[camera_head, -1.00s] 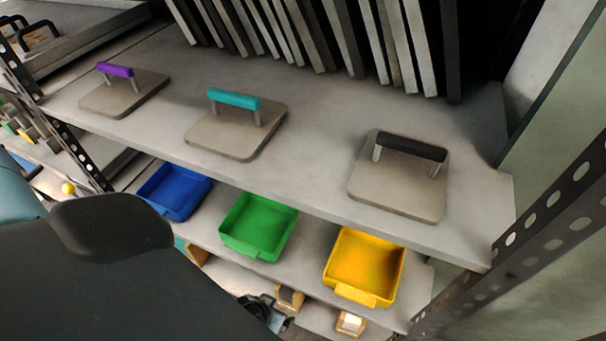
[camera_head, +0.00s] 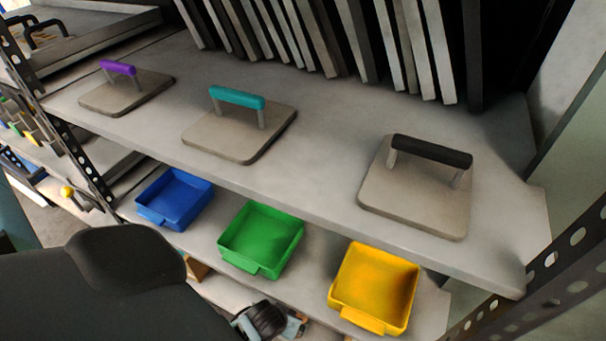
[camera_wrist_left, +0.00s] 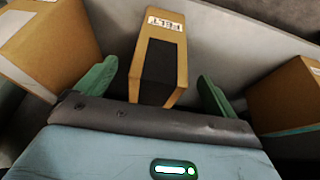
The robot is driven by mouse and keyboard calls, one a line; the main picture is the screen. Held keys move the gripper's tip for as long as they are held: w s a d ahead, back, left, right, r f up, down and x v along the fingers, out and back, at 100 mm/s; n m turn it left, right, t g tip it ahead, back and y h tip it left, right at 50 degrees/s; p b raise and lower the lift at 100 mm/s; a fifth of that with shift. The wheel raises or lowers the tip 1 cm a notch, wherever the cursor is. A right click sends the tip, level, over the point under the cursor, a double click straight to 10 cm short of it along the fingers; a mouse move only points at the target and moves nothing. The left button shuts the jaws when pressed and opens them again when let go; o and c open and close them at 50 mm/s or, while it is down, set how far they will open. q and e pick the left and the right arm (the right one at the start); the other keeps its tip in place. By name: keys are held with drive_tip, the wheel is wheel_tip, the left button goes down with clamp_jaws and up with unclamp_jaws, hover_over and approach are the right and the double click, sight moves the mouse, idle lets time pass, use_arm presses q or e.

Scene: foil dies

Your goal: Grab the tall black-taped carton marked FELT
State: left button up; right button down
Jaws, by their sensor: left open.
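The tall carton marked FELT (camera_wrist_left: 162,55) is tan, with a broad black tape patch on its face and a white label that appears upside down. It stands in the middle of the left wrist view. My left gripper (camera_wrist_left: 155,80) is open, with one green finger on each side of the carton. Gaps show between the fingers and the carton, and the gripper is not closed on it. In the head view the FELT carton cannot be made out; part of my left arm is at the bottom. My right gripper is not in view.
A tan carton (camera_wrist_left: 45,45) stands left of the gripper and another (camera_wrist_left: 285,95) right, both close to the fingers. Handled plates (camera_head: 418,187) lie on the top shelf.

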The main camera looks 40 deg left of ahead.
use_arm(q)
drive_tip(key=b+x, duration=0.2)
drive_tip(key=x, duration=0.3)
drive_tip(key=shift+c, duration=0.3)
drive_tip(key=c, duration=0.5)
drive_tip(key=shift+s, duration=0.1)
drive_tip(key=c, duration=0.9)
drive_tip(key=shift+r, duration=0.1)
drive_tip(key=shift+c, duration=0.2)
